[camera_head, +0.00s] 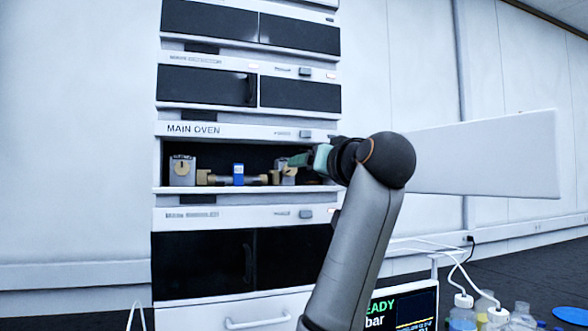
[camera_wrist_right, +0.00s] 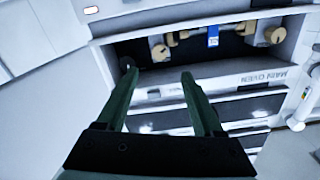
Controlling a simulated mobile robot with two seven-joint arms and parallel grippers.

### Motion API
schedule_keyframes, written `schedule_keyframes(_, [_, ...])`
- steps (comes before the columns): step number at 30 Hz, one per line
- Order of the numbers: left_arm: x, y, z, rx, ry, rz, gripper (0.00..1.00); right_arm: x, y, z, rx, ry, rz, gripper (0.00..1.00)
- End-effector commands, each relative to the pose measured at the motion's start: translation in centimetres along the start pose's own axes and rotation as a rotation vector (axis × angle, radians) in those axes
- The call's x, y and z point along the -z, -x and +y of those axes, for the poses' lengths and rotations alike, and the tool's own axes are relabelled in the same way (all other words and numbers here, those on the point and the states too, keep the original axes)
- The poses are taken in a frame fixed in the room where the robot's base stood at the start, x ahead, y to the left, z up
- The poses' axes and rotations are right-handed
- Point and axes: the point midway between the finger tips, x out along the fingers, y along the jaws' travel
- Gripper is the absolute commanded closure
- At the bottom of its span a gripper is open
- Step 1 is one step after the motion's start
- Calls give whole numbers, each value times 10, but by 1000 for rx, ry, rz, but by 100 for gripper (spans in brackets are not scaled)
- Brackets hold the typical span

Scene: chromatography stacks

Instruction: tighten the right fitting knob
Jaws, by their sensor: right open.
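The right fitting knob (camera_head: 288,170) is a tan knob on a grey block inside the open main oven (camera_head: 200,130). In the head view my right gripper (camera_head: 298,159) partly covers it. The knob shows in the right wrist view (camera_wrist_right: 160,53), where the picture is upside down. There it appears just beyond the gap between the open fingers of my right gripper (camera_wrist_right: 158,73), apart from them and with nothing between them. The left fitting knob (camera_head: 181,167) faces outward at the other end. A column with a blue tag (camera_head: 239,174) lies between the two fittings. My left gripper is out of view.
The oven's white door (camera_head: 485,155) stands swung open to the right, behind my right arm. Other modules (camera_head: 205,85) are stacked above and below. A display screen (camera_head: 402,308) and several bottles (camera_head: 495,318) stand at lower right.

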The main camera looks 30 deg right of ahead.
Motion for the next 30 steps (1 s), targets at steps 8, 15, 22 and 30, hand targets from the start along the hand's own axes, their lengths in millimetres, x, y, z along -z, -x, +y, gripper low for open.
schedule_keyframes(8, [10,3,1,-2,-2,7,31,0,-60,0,-1,1,-5,31])
schedule_keyframes(15, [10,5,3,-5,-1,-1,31,1,-90,0,0,1,-2,31])
schedule_keyframes(22, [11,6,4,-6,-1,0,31,0,-98,0,0,0,-1,31])
schedule_keyframes(30, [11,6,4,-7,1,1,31,0,-98,0,0,0,0,38])
